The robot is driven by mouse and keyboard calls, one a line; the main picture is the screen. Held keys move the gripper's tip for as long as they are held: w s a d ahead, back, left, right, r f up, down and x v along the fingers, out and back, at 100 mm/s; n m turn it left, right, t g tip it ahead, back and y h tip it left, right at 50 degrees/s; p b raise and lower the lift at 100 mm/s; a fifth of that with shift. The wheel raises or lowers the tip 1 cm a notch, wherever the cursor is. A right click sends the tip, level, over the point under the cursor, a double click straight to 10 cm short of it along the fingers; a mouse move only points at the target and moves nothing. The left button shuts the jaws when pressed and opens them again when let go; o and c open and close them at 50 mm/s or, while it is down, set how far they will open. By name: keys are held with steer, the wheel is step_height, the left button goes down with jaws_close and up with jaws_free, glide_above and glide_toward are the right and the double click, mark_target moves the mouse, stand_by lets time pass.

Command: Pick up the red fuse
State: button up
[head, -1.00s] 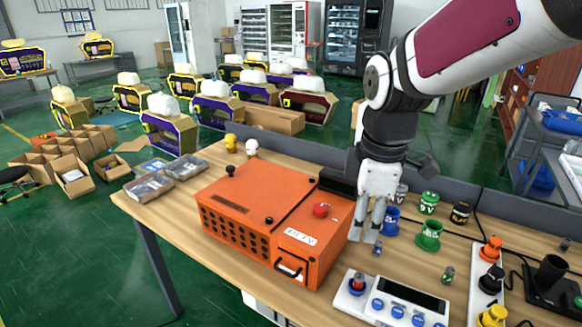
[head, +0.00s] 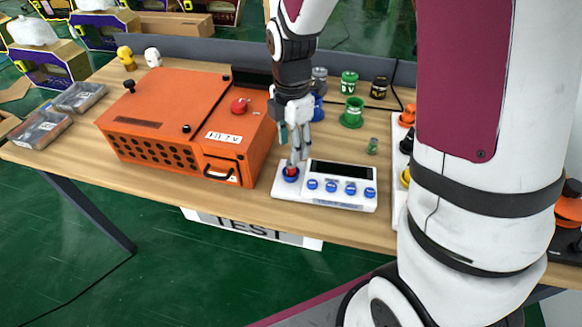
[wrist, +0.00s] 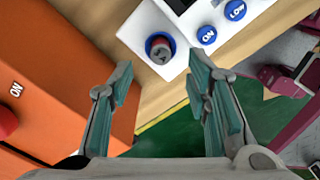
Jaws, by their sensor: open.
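The red fuse (head: 291,170) stands in a blue ring socket at the left end of the white tester panel (head: 335,202). In the wrist view the red fuse (wrist: 160,52) shows its dark grey top with a letter on it. My gripper (head: 296,152) is just above and beside the fuse in the head view and partly overlaps it. In the wrist view my gripper (wrist: 162,82) is open with teal pads. The fuse lies ahead of the gap between its fingers, and nothing is between them.
The orange box (head: 170,105) stands close on the left of my gripper. Blue buttons (head: 332,186) and a dark screen sit on the panel. The table's front edge is close.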

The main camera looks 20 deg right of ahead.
mark_target(291, 169)
steer(key=shift+s+f, duration=0.1)
steer(key=shift+f, duration=2.7)
jaws_close()
